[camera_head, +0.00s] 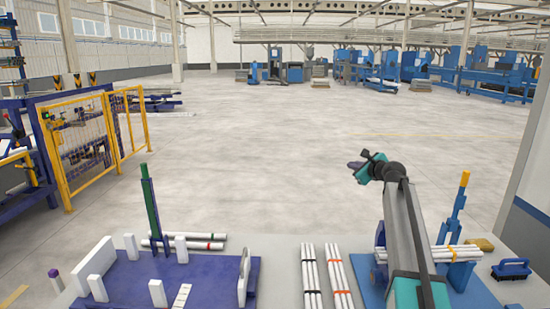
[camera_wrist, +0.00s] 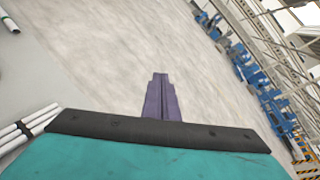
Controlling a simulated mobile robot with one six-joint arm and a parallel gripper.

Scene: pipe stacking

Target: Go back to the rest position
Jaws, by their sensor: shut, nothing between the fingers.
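My gripper (camera_head: 356,166) is raised above the far side of the worktable in the head view, with open floor behind it. In the wrist view its purple fingers (camera_wrist: 160,82) are together and hold nothing. My grey and teal arm reaches up from the lower right of the head view. Two bundles of white pipes, one with black bands (camera_head: 311,276) and one with orange bands (camera_head: 341,276), lie on the table left of the arm. Another bundle (camera_head: 455,254) lies on the blue fixture (camera_head: 475,295), partly hidden by my arm.
A purple fixture (camera_head: 205,280) with white uprights and a green post (camera_head: 150,205) stands at the left. Loose white pipes (camera_head: 205,237) lie behind it. A blue brush (camera_head: 511,268) and a brown block (camera_head: 481,244) lie at the right. A yellow fence (camera_head: 80,150) stands beyond.

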